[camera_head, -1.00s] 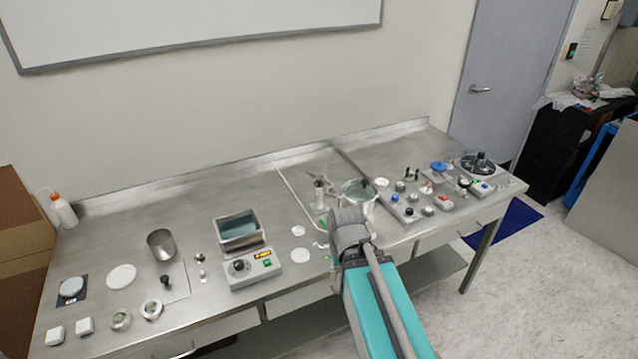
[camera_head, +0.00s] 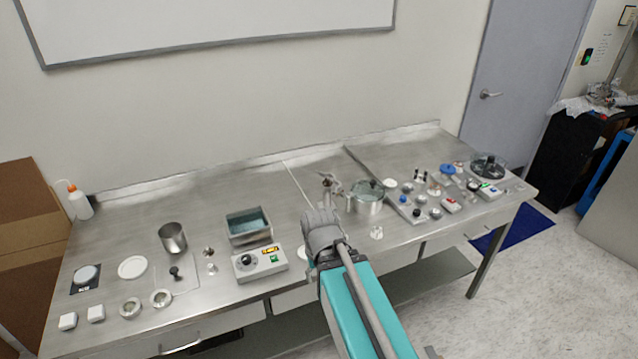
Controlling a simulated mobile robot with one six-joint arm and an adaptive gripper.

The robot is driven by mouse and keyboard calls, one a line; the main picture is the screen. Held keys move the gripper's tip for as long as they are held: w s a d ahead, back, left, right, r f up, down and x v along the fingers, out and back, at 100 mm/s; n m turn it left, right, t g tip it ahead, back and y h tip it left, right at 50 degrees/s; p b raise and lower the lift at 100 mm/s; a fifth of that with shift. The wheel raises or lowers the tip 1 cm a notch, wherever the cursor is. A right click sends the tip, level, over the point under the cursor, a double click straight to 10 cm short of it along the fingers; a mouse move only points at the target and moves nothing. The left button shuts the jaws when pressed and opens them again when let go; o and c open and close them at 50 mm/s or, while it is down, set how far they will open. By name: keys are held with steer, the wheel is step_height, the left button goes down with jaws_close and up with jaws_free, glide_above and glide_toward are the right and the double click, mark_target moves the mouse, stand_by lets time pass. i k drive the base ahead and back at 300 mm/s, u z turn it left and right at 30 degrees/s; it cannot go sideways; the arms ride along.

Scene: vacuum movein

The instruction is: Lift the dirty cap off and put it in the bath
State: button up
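The bath (camera_head: 236,240) is an open metal basin with blue-grey liquid, left of my arm, with a grey control box in front of it. I cannot tell which thing is the dirty cap. A small fixture with metal fittings (camera_head: 328,184) stands just behind my wrist, and a glass-topped metal pot (camera_head: 366,206) stands to its right. My gripper (camera_head: 320,218) is at the end of my teal arm, over the middle of the bench. The grey wrist hides its fingers and whatever may be between them.
The control box (camera_head: 260,264) borders the bath's front. A metal beaker (camera_head: 173,238), a white disc (camera_head: 133,267) and small parts lie at left. A tray (camera_head: 420,216) of knobs and caps lies at right. A small white part (camera_head: 376,233) lies near the front edge.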

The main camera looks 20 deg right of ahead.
mark_target(327, 181)
steer(key=u, duration=0.2)
steer(key=i, duration=0.45)
steer(key=z, duration=1.1)
